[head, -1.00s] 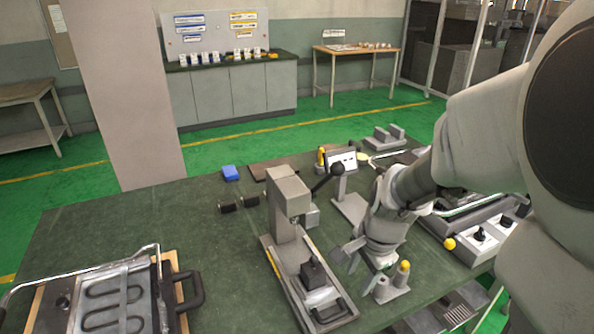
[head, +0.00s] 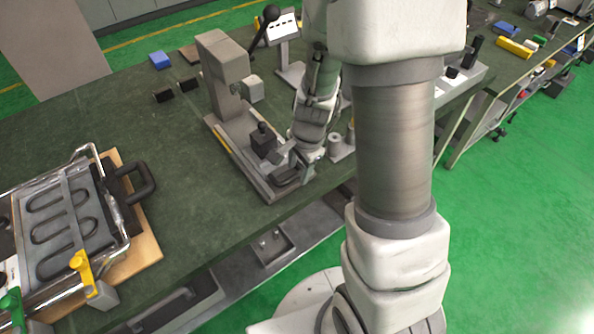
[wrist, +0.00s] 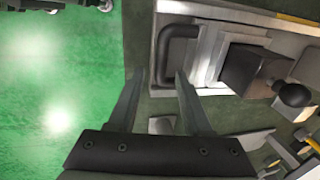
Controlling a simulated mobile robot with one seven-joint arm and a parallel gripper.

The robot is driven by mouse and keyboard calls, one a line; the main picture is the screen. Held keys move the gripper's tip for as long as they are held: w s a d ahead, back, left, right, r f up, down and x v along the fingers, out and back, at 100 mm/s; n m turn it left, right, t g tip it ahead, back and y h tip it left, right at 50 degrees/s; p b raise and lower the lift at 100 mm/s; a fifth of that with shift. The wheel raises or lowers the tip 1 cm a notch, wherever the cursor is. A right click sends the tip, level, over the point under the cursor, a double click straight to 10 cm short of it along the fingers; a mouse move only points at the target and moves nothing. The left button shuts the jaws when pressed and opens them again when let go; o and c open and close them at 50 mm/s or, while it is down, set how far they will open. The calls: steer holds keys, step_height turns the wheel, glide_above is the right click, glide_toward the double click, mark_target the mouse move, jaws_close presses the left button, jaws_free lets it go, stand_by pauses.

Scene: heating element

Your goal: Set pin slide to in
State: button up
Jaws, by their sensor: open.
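The grey press (head: 222,75) stands upright on the bench, with a long base (head: 238,158) running toward the bench's front edge. On the base is a slide with a dark block and black knob (head: 263,140). In the wrist view the block (wrist: 245,68) sits beside a pale metal plate (wrist: 211,52) and a black U-shaped handle (wrist: 173,48) at the base's end. My gripper (wrist: 160,80) is open and empty. Its fingertips are close to the handle's near end in the picture; contact cannot be told. In the head view my gripper (head: 287,160) is beside the base's front end.
A heating-element fixture (head: 60,215) with a black handle and yellow and green clamps lies at the left. A small grey fixture (head: 341,147) stands just right of my gripper. A blue block (head: 159,60) lies at the back. The bench between fixture and press is clear.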

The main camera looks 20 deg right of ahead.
steer(key=shift+w+f, duration=0.1)
steer(key=shift+f, duration=0.3)
steer(key=shift+c, duration=0.2)
jaws_close()
stand_by(1.1)
